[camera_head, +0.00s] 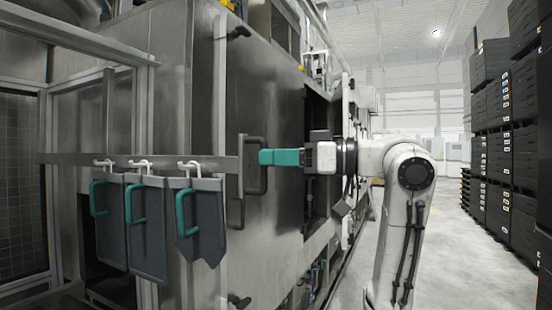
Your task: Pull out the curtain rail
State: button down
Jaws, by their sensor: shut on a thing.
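The curtain rail (75,158) is a long flat metal bar running level across the left and middle of the view. A dark D-shaped handle (257,185) stands at its right end on an upright plate. My gripper (264,157), with teal fingers, comes from the right and is shut on the upper part of this handle. Its fingertips hide a little of the handle. Three grey curtain panels hang in front of the rail from white hooks: a left one (112,235), a middle one (150,240) and a right one (208,225). Each has a teal handle.
The washer's large metal housing (275,90) stands close behind the handle, with a dark opening near my wrist. A mesh fence (20,185) is at the far left. Stacked dark crates (510,140) line the right side. The floor (455,250) between is clear.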

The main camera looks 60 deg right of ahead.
jog(key=c, duration=1.1)
grip_release()
jog(key=b+v, duration=0.2)
jog(key=v, duration=0.8)
jog(key=shift+s+d+b, duration=0.15)
jog(key=shift+s+b, duration=0.2)
jog(key=shift+b, duration=0.05)
